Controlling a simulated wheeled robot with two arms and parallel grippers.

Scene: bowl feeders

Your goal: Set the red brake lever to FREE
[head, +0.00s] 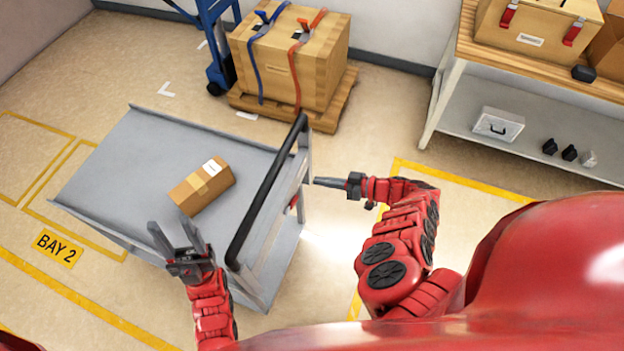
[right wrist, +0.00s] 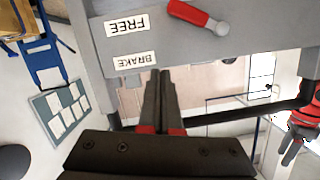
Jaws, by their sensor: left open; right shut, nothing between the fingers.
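The red brake lever (right wrist: 192,13) is on the grey end panel of the cart (head: 128,190). In the right wrist view, its grip extends left and slightly up from a silver pivot. The free end is nearer the FREE label (right wrist: 127,23) than the BRAKE label (right wrist: 135,59); both labels appear upside down. A bit of the lever shows in the head view (head: 293,203). My right gripper (right wrist: 160,76) is shut and empty, below the lever in its wrist view; in the head view (head: 326,182) it is right of the cart's end. My left gripper (head: 176,238) is open near the cart's front edge.
A cardboard box (head: 202,187) lies on the cart deck. The cart's black handle bar (head: 266,190) stands between my grippers. A strapped crate (head: 290,57) on a pallet is behind, and a workbench (head: 540,60) is at right. Floor right of the cart is clear.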

